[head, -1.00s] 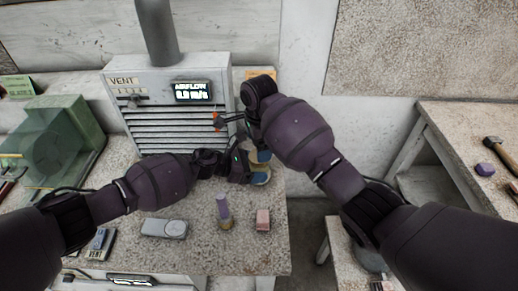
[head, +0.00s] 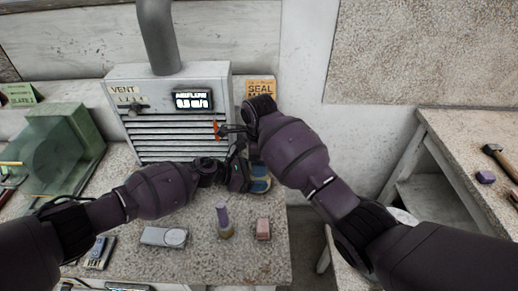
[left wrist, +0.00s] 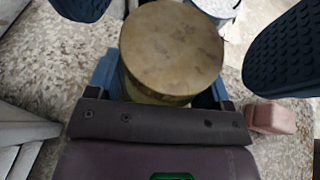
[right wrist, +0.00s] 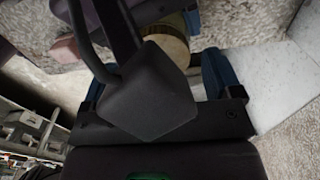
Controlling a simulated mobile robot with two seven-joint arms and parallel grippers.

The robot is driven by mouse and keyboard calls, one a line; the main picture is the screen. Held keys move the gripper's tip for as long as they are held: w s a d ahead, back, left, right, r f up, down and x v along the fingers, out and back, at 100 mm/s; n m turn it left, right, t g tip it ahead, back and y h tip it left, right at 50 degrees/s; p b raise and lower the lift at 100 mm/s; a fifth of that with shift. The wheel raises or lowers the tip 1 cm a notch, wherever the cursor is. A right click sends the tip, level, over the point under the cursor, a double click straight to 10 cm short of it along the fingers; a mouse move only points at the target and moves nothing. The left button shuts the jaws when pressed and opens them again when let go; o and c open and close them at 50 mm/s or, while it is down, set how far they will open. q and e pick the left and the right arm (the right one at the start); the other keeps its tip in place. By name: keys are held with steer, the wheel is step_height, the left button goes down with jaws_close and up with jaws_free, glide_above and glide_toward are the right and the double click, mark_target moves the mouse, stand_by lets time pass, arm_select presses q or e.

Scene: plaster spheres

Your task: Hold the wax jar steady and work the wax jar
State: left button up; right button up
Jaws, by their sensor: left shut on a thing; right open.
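The wax jar shows in the left wrist view as a round, dull brass lid (left wrist: 172,48) on a yellowish body. My left gripper (head: 240,173) is shut around the jar body, with a blue finger on either side. In the right wrist view part of the lid (right wrist: 168,42) shows beyond a dark block that covers much of the middle. My right gripper (right wrist: 165,85) is open, with its fingers apart near the jar; I cannot tell if they touch it. In the head view the grippers mostly hide the jar.
A grey vent box (head: 160,105) with a display stands behind the grippers. A green machine (head: 60,145) is at left.

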steer(key=shift+f, duration=0.85)
steer(key=c, duration=0.9)
steer(key=shift+n, duration=1.7)
steer(key=o, duration=1)
